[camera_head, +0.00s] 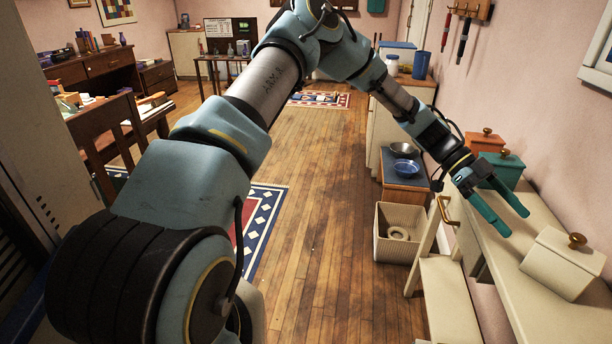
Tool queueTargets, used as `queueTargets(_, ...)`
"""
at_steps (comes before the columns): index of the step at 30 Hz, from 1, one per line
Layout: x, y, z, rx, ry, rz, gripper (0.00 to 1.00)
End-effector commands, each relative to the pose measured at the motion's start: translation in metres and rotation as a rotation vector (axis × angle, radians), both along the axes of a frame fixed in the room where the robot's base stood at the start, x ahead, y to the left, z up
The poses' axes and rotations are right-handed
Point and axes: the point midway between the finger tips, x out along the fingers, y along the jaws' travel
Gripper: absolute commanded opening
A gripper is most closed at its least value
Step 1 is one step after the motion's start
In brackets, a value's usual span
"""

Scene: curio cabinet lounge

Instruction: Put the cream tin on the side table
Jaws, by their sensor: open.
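The cream tin (556,270), a box with a sloped lid and a brown knob, stands on the cream counter (520,305) at the right. My gripper (515,223) has teal fingers that are apart and empty. It hangs over the counter just left of and behind the cream tin, with a visible gap between them. I cannot tell for sure which piece of furniture is the side table. A small wooden table (408,196) with a dark blue top stands beyond the counter, and a dark table (213,62) with bottles stands far back.
A teal tin (507,171) and an orange tin (486,141) stand behind my gripper. A ribbed bin (397,250) and a cream step stool (450,290) stand left of the counter. The middle floor is clear.

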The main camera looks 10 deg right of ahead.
Motion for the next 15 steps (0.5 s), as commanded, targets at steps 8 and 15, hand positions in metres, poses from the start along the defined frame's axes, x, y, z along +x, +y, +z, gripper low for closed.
queueTargets(8, 0.063, 0.108, -0.020, 0.527, -0.142, 0.316, 1.00)
queueTargets(15, 0.132, 0.274, -0.011, 1.041, -0.194, 0.967, 1.00)
